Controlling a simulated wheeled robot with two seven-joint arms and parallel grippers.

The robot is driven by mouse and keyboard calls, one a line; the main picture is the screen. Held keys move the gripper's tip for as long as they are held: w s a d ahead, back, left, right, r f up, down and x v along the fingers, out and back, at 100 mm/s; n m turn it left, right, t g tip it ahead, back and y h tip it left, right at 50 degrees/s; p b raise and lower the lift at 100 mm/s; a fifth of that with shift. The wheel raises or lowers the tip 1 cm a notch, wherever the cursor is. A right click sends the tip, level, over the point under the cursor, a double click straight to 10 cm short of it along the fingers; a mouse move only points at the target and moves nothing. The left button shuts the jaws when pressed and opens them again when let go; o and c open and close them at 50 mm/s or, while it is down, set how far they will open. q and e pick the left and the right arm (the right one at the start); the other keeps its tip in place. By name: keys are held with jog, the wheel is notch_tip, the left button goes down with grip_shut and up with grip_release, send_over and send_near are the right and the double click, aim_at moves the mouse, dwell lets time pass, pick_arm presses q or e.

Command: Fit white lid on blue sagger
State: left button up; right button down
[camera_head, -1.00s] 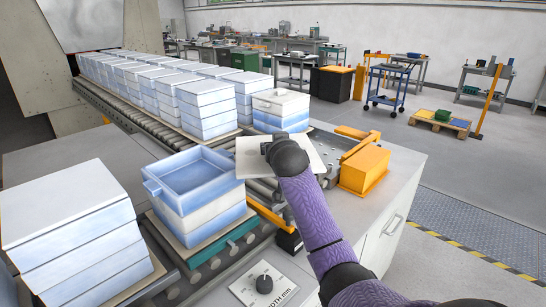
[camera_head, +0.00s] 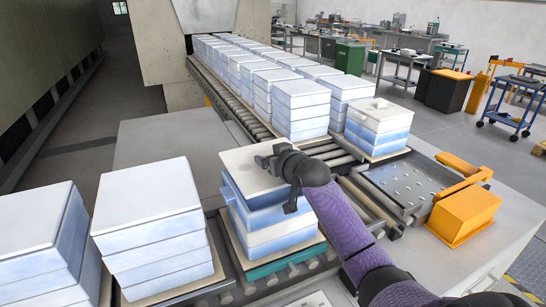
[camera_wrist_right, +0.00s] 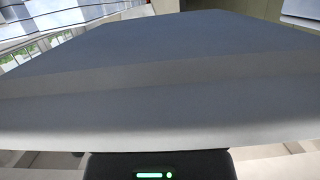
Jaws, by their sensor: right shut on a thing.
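My right gripper (camera_head: 272,162) is shut on the white lid (camera_head: 238,160), a flat square plate gripped near its right side. The lid is over the open blue sagger (camera_head: 238,200), which tops a stack of blue and white saggers on the roller conveyor. It covers nearly all of the sagger's opening. I cannot tell whether it touches the rim or hangs just above it. In the right wrist view the lid (camera_wrist_right: 160,90) fills most of the picture as a grey slab. My left gripper is not in view.
Lidded stacks stand close on the left (camera_head: 155,225). More stacks line the conveyor behind (camera_head: 300,105), and one with a knobbed lid (camera_head: 380,120) is at back right. A perforated metal plate (camera_head: 405,185) and an orange fixture (camera_head: 465,212) lie to the right.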

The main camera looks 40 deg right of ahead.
jog(key=shift+f, duration=0.3)
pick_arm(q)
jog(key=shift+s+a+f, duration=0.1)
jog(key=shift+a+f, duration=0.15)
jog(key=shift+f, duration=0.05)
pick_arm(e)
jog(key=shift+r, duration=0.15)
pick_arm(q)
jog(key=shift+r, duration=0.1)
pick_arm(e)
jog(key=shift+r+p, duration=0.2)
jog(key=shift+p, duration=0.35)
jog(key=shift+f, duration=0.15)
jog(key=shift+f+b, duration=0.45)
jog(key=shift+f, duration=0.15)
jog(key=shift+f+b, duration=0.5)
jog(key=shift+f, duration=0.35)
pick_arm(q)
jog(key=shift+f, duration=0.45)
